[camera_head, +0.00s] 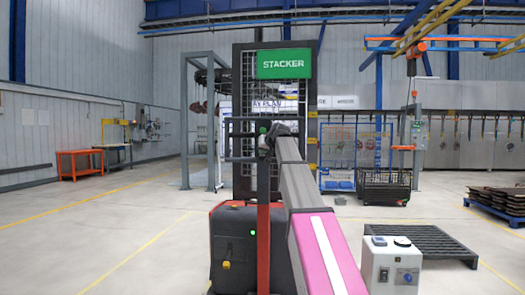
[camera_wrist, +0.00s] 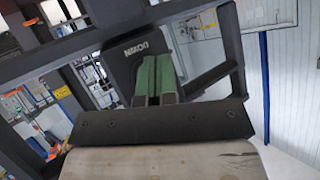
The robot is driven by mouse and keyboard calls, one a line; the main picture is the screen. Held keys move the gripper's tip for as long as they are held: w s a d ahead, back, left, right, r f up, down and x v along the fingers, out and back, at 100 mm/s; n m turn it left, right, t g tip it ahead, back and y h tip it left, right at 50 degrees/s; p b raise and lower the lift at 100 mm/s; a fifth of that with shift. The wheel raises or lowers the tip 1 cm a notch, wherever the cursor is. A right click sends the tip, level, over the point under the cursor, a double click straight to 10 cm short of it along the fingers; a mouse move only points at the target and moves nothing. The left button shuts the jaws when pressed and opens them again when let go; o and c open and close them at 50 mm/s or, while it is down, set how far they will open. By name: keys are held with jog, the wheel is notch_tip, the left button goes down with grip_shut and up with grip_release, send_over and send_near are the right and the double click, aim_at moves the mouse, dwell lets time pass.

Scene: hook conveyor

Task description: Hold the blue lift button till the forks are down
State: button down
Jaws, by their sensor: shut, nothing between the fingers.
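The stacker (camera_head: 222,243), a red and black machine with a green "STACKER" sign (camera_head: 285,63), stands ahead in the head view. My arm reaches from the lower right up to its mast. My gripper (camera_head: 266,140) is at the stacker's mast, below the sign. In the wrist view, the two green fingers of my gripper (camera_wrist: 158,62) are shut together with nothing between them. Their tips are at the face of a dark control housing (camera_wrist: 122,50) with white lettering. I cannot tell whether they touch it. I see no blue lift button there; the fingers may cover it. The forks are not visible.
A white control box (camera_head: 391,265) with a blue knob stands at the lower right, beside a dark pallet (camera_head: 425,242). A black wire crate (camera_head: 385,187) is farther back. The floor left of the stacker is clear.

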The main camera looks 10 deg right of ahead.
jog(key=shift+s, duration=0.2)
jog(key=s, duration=0.1)
jog(key=s+a, duration=0.1)
jog(key=s, duration=0.2)
jog(key=shift+s+a, duration=0.3)
jog(key=shift+s, duration=0.05)
dwell(0.3)
dwell(0.5)
jog(key=s+f+g+h, duration=0.1)
jog(key=s+f+g, duration=0.3)
jog(key=f, duration=1.5)
jog(key=s+f+g+h, duration=0.1)
jog(key=s+f, duration=0.4)
jog(key=f, duration=1.3)
jog(key=s+f+m+g+h, duration=0.1)
jog(key=s+f+g, duration=0.5)
jog(key=s+f, duration=2)
notch_tip(320, 180, down, 3)
jog(key=shift+g+h, duration=0.3)
jog(key=shift+h, duration=0.3)
